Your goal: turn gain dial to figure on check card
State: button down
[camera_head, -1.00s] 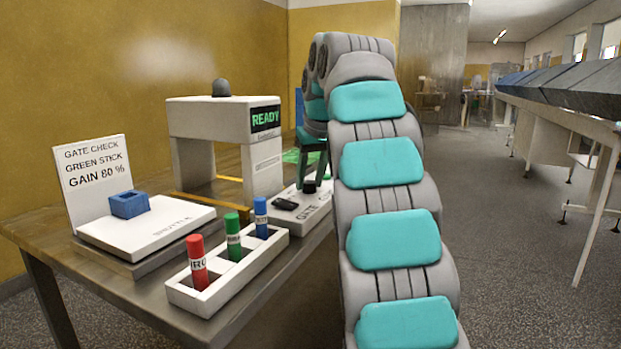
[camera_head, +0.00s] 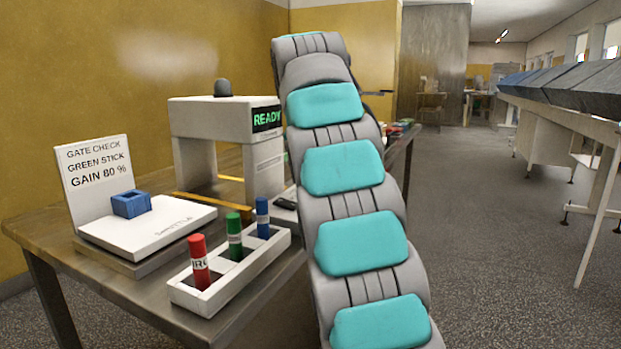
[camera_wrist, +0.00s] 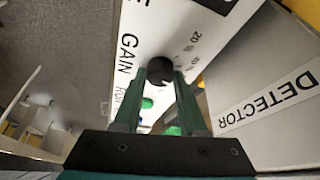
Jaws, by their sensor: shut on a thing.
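The gain dial (camera_wrist: 160,69) is a black round knob on a white panel (camera_wrist: 140,42) marked GAIN, in the wrist view. Part of its scale shows, with a 20 and smaller marks. My gripper (camera_wrist: 161,78) has its green fingers on either side of the dial and is shut on it. The dial's pointer cannot be made out. The check card (camera_head: 95,175) stands at the left of the table in the head view and reads GATE CHECK, GREEN STICK, GAIN 80 %. My arm hides the dial and gripper in the head view.
The detector gate (camera_head: 215,115) shows READY. A white rack (camera_head: 235,275) holds red (camera_head: 198,262), green (camera_head: 234,238) and blue (camera_head: 262,218) sticks. A green button (camera_wrist: 147,103) shows below the dial.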

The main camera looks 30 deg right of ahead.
jog(key=shift+f, duration=0.1)
dwell(0.3)
jog(key=shift+c, duration=2.3)
grip_release()
jog(key=shift+s, duration=0.1)
